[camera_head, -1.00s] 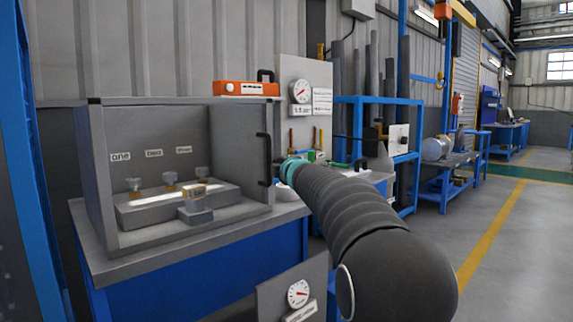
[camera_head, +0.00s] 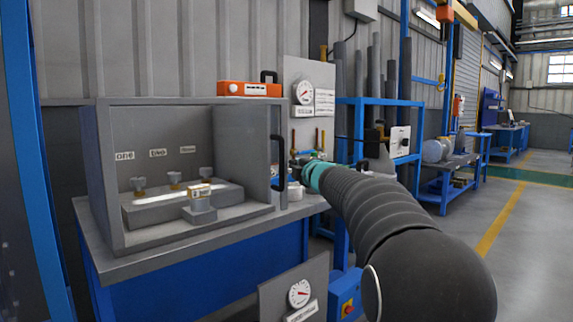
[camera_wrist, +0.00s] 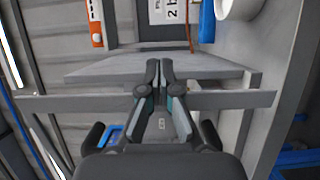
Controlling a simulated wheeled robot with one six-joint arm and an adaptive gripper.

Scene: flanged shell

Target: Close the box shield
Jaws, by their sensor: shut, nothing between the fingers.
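The grey box (camera_head: 110,180) stands on the workbench with its front open toward me. A grey panel with a black upright handle (camera_head: 279,163) is at its right side; I take this panel (camera_head: 250,150) as the shield, but its hinge line is unclear. My gripper (camera_head: 297,166) is just right of the handle, apart from it as far as the head view shows. In the wrist view my gripper (camera_wrist: 159,68) is shut and empty, with a long grey panel edge (camera_wrist: 240,98) crossing behind the fingers. Contact with this edge cannot be told.
Several valves (camera_head: 174,180) and a small block (camera_head: 199,200) are inside the box. A gauge board (camera_head: 303,95) stands behind my gripper. A blue rack (camera_head: 350,115) is farther right. The floor (camera_head: 525,250) at right is clear.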

